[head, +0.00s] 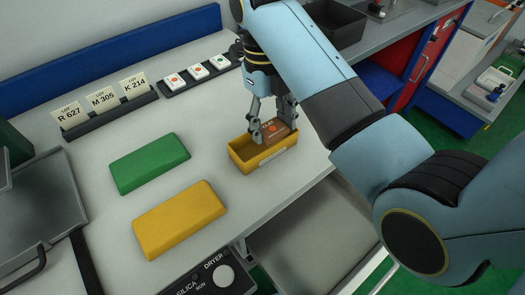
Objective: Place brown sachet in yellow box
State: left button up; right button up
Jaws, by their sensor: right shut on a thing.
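The brown sachet (275,131) has an orange mark and is at the right side of the yellow box, at its opening. My right gripper (270,132) points down over the box and is shut on the brown sachet. The yellow box (241,162) is an open tray on the white table, near its right edge, with a white label on its front wall. I cannot tell whether the sachet touches the box floor. My left gripper is not in view.
A green block (149,163) and a yellow-orange block (179,219) lie left of the box. Behind are lot cards (103,99) in a holder and a black strip with white sachets (197,71). A silica dryer panel (213,278) is at the front. A grey tray (40,205) is at left.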

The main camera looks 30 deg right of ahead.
aim_at(263, 148)
jog(key=shift+w+a+f, duration=0.45)
jog(key=shift+w+a, duration=0.1)
jog(key=shift+a, duration=0.1)
jog(key=shift+f, duration=2)
jog(key=shift+f, duration=0.15)
jog(key=o, duration=1.2)
